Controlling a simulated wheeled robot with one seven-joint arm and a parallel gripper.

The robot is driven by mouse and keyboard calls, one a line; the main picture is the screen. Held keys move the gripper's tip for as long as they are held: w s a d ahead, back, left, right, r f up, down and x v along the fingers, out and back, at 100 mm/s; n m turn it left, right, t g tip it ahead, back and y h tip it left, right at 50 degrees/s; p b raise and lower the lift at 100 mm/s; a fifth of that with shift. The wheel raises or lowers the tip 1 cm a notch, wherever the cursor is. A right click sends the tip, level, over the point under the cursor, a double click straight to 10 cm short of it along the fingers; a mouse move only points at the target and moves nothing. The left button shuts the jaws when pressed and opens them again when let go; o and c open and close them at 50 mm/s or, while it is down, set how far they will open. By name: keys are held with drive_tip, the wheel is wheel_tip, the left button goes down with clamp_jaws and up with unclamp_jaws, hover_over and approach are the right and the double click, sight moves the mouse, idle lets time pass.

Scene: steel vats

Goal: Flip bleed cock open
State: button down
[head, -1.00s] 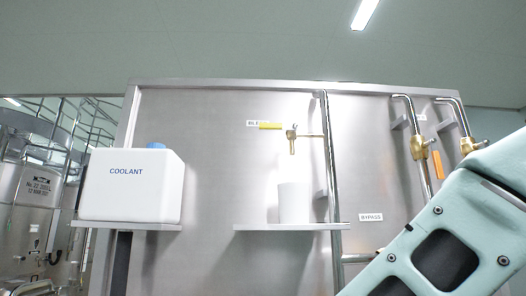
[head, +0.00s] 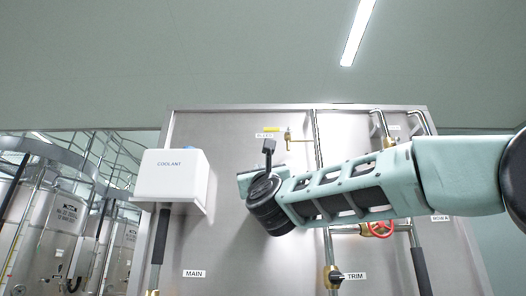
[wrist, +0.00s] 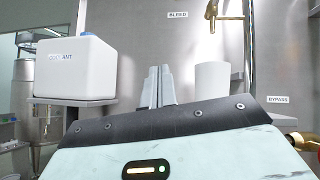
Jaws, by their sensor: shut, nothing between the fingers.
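The bleed cock (head: 288,137) is a small brass valve high on the steel panel. In the wrist view the brass cock (wrist: 229,17) shows at the top edge, partly cut off, right of the BLEED label. My gripper (wrist: 158,70) is shut and empty in the wrist view, its fingers pointing up, below and left of the cock and apart from it. In the head view my wrist covers the panel below the cock, and the fingertips cannot be made out.
A white COOLANT box (head: 172,175) stands on a bracket at the left; it is also in the wrist view (wrist: 76,68). A white cup (wrist: 212,79) stands just right of my fingers. Pipes and a red handwheel (head: 379,229) are at the right.

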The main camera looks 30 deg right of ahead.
drive_tip(key=s+m+h, duration=0.1)
drive_tip(key=s+d+r+m+g+h, duration=0.1)
drive_tip(key=m+h, duration=0.1)
drive_tip(key=s+d+r+m+h, duration=0.1)
drive_tip(key=m, duration=0.1)
drive_tip(key=shift+d+r+g+h, duration=0.15)
drive_tip(key=shift+d+g+h, duration=0.15)
drive_tip(key=shift+h, duration=0.1)
drive_tip(key=p, duration=0.9)
approach(278, 129)
drive_tip(key=w+d+r, duration=0.2)
drive_tip(key=w, duration=0.4)
drive_tip(key=shift+s+a+r+p, duration=0.1)
drive_tip(key=shift+r+p, duration=0.5)
drive_tip(key=shift+r, duration=0.1)
drive_tip(key=shift+a+r+m+g+h+b, duration=0.15)
drive_tip(key=shift+m+g+h+b, duration=0.35)
drive_tip(key=shift+m, duration=0.4)
